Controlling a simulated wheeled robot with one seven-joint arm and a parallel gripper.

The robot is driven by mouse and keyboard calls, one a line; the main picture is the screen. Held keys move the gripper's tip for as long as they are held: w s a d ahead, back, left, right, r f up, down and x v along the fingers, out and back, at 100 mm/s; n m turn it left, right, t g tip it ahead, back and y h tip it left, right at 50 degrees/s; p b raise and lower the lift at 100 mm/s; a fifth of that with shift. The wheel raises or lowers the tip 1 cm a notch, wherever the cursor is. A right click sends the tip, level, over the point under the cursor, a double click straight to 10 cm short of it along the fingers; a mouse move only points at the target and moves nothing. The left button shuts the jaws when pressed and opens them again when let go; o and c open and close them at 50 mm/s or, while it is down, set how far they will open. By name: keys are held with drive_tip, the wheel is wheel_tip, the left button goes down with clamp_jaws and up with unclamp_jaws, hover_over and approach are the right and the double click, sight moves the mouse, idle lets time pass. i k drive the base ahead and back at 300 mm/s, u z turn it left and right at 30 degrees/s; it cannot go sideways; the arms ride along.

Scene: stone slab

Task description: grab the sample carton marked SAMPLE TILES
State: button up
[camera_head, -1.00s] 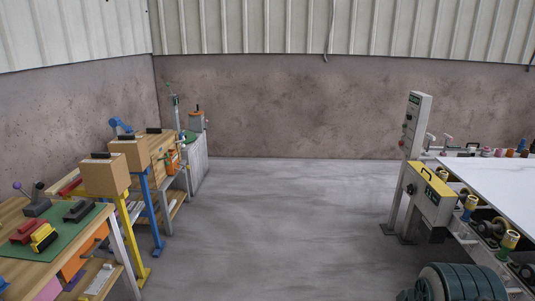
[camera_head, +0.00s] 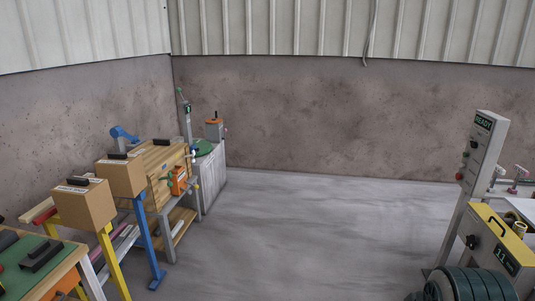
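Two brown cardboard cartons with black handles on top stand at the left. The nearer carton (camera_head: 84,206) is by a yellow-legged stand, and the farther carton (camera_head: 122,178) is by blue legs just behind it. A third black handle (camera_head: 161,142) shows beyond them, on or above a wooden bench. Small white labels show on the cartons, but their print is too small to read, so I cannot tell which is marked SAMPLE TILES. My gripper is not in view.
A bench with a green mat (camera_head: 40,270) is at the lower left. A wooden bench (camera_head: 165,165) and a grey cabinet (camera_head: 210,175) stand by the left wall. A machine with a READY panel (camera_head: 480,160) and a dark green ribbed roll (camera_head: 470,285) are at right. The grey floor between is clear.

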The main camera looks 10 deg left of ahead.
sight(125, 173)
drive_tip(key=u, duration=0.25)
drive_tip(key=i, duration=1.55)
drive_tip(key=u, duration=1.25)
drive_tip(key=i, duration=1.65)
drive_tip(key=u, duration=1)
drive_tip(key=i, duration=0.35)
drive_tip(key=u, duration=0.05)
